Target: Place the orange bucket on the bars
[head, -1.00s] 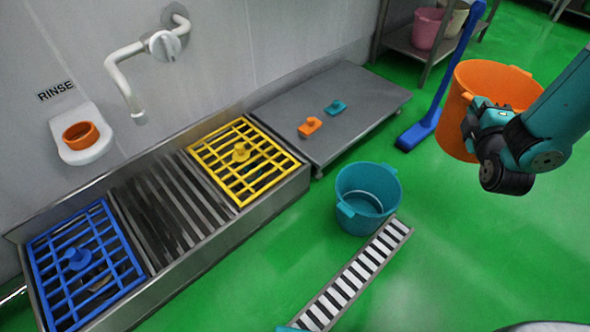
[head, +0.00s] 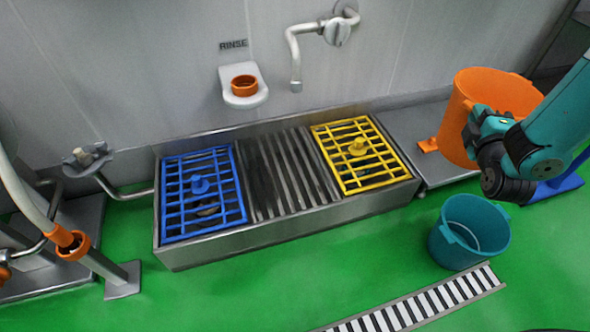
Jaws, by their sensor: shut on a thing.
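The orange bucket (head: 463,100) is held up at the right of the head view, its open top facing up. My gripper (head: 480,130) is shut on the near side of the bucket; my arm hides part of it and the fingertips are hard to make out. The bars are in a low steel trough (head: 290,222) against the wall: a blue grid (head: 168,200) at left, bare metal bars (head: 283,177) in the middle and a yellow grid (head: 340,150) at right. The bucket is to the right of the bars and apart from them.
A teal bucket (head: 447,250) stands on the green floor right of the trough, by a striped floor drain (head: 420,303). A steel platform (head: 400,122) adjoins the trough. A tap (head: 294,60) and a rinse holder (head: 247,101) are on the wall above. Pipework (head: 118,190) stands at left.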

